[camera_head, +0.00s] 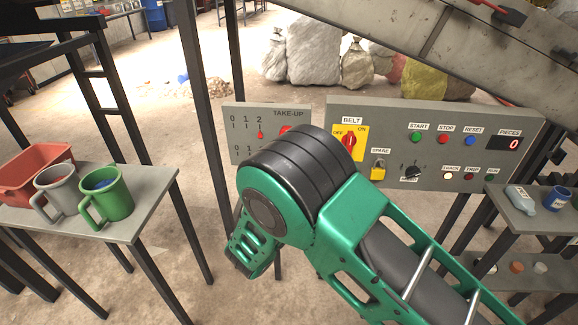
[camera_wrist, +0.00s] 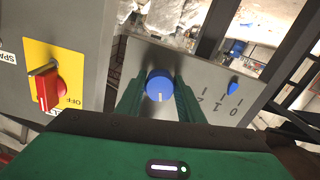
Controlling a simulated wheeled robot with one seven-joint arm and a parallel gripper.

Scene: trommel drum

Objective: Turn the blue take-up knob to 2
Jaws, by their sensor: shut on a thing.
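In the wrist view the round blue take-up knob (camera_wrist: 160,82) stands out from the grey take-up panel (camera_wrist: 190,80). My gripper (camera_wrist: 159,92) is shut on it, one green finger on each side. The knob's white mark points down in the picture. Beside it, upside down, is a scale of 0, 1 and 2, with a blue pointer (camera_wrist: 233,88) that looks in line with 1. In the head view the take-up panel (camera_head: 240,112) shows a red pointer (camera_head: 260,135) under 2 on its upper scale. My arm hides the blue knob and my gripper there.
A control panel (camera_head: 390,125) stands just right, with the red belt switch (camera_head: 349,140), a padlock and buttons. A table (camera_head: 155,180) at left holds a green mug (camera_head: 115,200), a grey mug (camera_head: 62,197) and a red bin (camera_head: 30,170). A dark post (camera_head: 200,100) is close left of the take-up panel.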

